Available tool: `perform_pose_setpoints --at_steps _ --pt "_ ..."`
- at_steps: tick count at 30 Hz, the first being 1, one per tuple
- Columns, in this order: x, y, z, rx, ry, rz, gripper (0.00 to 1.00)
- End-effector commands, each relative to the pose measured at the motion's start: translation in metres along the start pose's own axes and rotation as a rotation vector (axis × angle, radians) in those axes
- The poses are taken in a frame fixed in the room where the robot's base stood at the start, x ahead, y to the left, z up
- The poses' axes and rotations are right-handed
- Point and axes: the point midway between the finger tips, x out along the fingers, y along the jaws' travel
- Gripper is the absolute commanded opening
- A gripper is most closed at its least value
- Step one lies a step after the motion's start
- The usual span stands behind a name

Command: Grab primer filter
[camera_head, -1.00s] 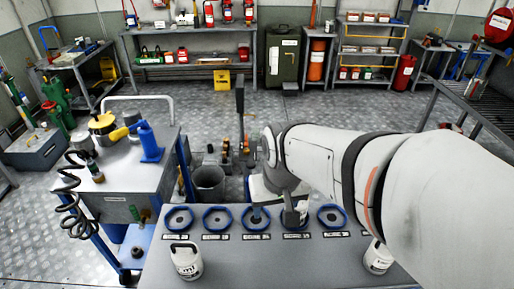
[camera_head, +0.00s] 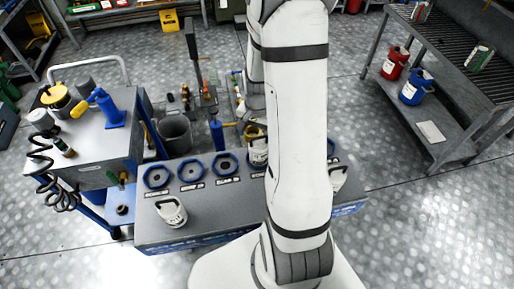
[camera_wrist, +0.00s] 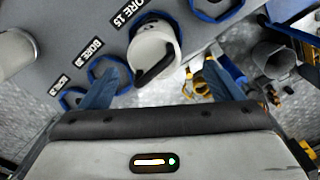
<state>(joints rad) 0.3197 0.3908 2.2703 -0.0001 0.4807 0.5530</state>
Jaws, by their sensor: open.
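A white canister-like filter (camera_wrist: 155,48) with a dark handle stands at a blue-rimmed ring on the grey bench, beside a label in the wrist view. My gripper (camera_wrist: 160,70) is open, with its two blue fingers spread and the filter ahead between them. I cannot tell whether the fingers touch it. In the head view a white filter (camera_head: 258,153) shows at the ring row, left of my arm, which partly covers it. Another white filter (camera_head: 171,212) stands on the bench front left, and one more (camera_head: 338,176) is right of my arm. Which one is the primer filter cannot be told.
The bench (camera_head: 222,210) has several blue octagonal rings (camera_head: 190,169) with labels. A cart (camera_head: 95,130) with a coiled hose stands at left, and a grey bucket (camera_head: 174,133) behind the bench. A shelf unit (camera_head: 445,140) holds red and blue containers at right. Floor at right is clear.

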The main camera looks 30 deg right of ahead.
Motion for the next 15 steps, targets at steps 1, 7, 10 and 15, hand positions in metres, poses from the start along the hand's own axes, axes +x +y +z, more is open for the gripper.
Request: perform_pose_setpoints --at_steps 1,7,10,15 --pt "0.006 0.001 0.001 0.0 -0.003 0.002 0.86" --pt "0.022 0.003 0.001 -0.001 -0.004 0.002 0.86" --pt "0.034 0.006 0.002 0.0 -0.004 0.003 0.86" --pt "0.055 0.007 0.002 -0.002 -0.003 0.002 0.86"
